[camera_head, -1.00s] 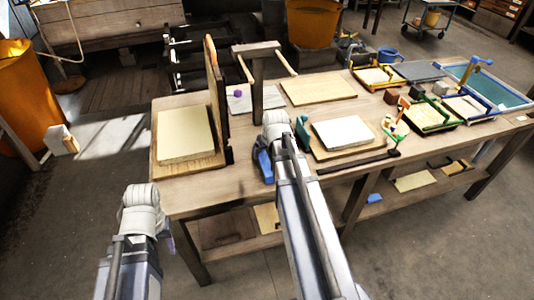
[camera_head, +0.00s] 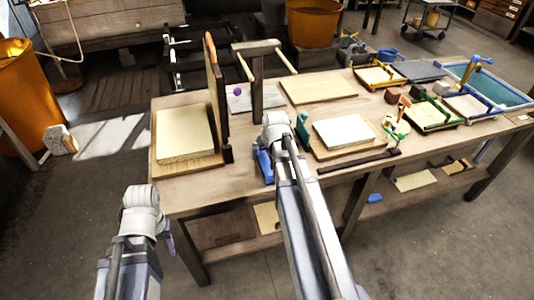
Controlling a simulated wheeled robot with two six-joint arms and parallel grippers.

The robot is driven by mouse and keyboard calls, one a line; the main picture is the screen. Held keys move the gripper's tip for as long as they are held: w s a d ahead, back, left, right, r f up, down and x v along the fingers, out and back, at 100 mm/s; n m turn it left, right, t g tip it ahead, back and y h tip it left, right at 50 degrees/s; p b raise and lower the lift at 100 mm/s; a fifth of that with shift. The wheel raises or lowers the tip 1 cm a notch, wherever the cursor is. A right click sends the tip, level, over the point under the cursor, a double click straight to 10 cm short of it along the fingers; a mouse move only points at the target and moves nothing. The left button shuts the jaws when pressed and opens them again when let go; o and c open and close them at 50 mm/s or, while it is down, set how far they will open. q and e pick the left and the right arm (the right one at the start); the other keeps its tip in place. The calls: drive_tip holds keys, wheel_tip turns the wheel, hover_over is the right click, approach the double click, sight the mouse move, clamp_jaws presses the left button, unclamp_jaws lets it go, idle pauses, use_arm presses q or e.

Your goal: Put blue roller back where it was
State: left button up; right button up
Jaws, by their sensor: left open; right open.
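A blue piece (camera_head: 264,165) shows at the worktable's front, just left of my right gripper (camera_head: 276,127). It looks like the blue roller, but the arm partly covers it and I cannot tell whether they touch. My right gripper is over the table front, open, its fingertips hard to make out. My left gripper (camera_head: 141,200) is open in front of the table's left corner, away from the blue piece. Its fingertips are hidden too.
The worktable (camera_head: 188,196) holds an upright board (camera_head: 216,90), a wooden stand with pegs (camera_head: 258,75) and a board with a white sheet (camera_head: 343,132). A teal tool (camera_head: 302,131) stands close right of my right gripper. A dark bar (camera_head: 352,164) lies along the front.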

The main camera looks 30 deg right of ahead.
drive_tip(key=shift+r+p, duration=0.5)
drive_tip(key=shift+r, duration=0.1)
drive_tip(key=p+v, duration=1.1)
drive_tip(key=v, duration=0.1)
drive_tip(key=shift+s, duration=0.1)
drive_tip(key=shift+f, duration=0.1)
drive_tip(key=s+a+n+g, duration=0.2)
drive_tip(key=s+a, duration=0.4)
drive_tip(key=a, duration=0.8)
drive_tip(key=s+a+f+n+g, duration=0.1)
drive_tip(key=s+a+n, duration=0.3)
drive_tip(key=a, duration=1.1)
drive_tip(key=shift+s+a+f+g, duration=0.25)
drive_tip(key=shift+s+g, duration=0.55)
drive_tip(key=shift+s, duration=0.2)
drive_tip(key=shift+c, duration=0.3)
